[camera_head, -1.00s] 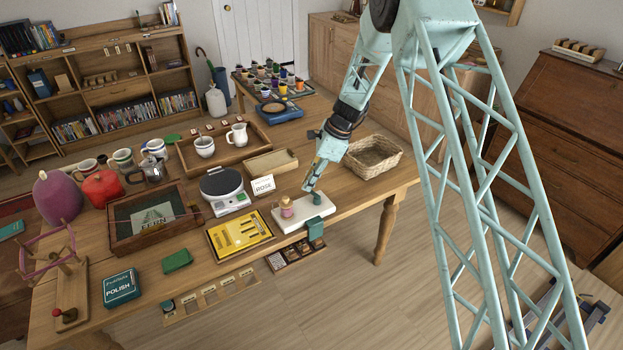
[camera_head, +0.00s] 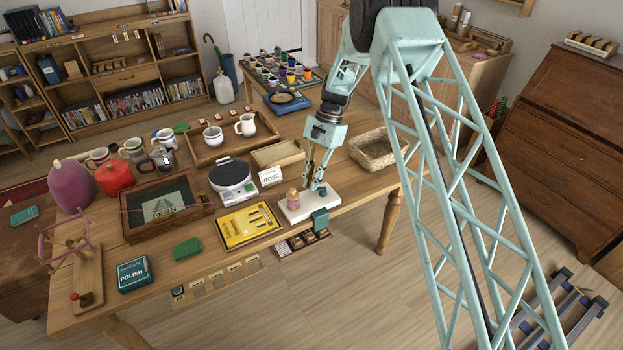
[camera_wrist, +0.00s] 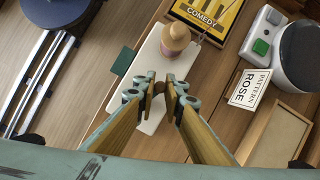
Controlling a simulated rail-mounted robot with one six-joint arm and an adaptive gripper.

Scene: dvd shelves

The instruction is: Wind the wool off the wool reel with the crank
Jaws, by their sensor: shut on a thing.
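The wool reel (camera_head: 75,241), a frame with pink wool around its pegs, stands on a wooden base at the table's left end. A winder with a white base (camera_head: 297,213) is at the front edge, by a green clamp (camera_head: 320,220). Its tan-topped spool with pink wool (camera_head: 293,199) also shows in the wrist view (camera_wrist: 175,40). My gripper (camera_head: 316,186) is over the base beside the spool. In the wrist view its fingertips (camera_wrist: 160,86) are shut on a small brown crank knob (camera_wrist: 158,88). The crank arm is mostly hidden.
A yellow case (camera_head: 248,224) lies left of the winder. A white scale (camera_head: 231,177), a pattern card (camera_head: 270,176) and a shallow wooden tray (camera_head: 278,154) are behind it. A wicker basket (camera_head: 372,152) stands to the right. A dark framed box (camera_head: 165,208) lies between reel and winder.

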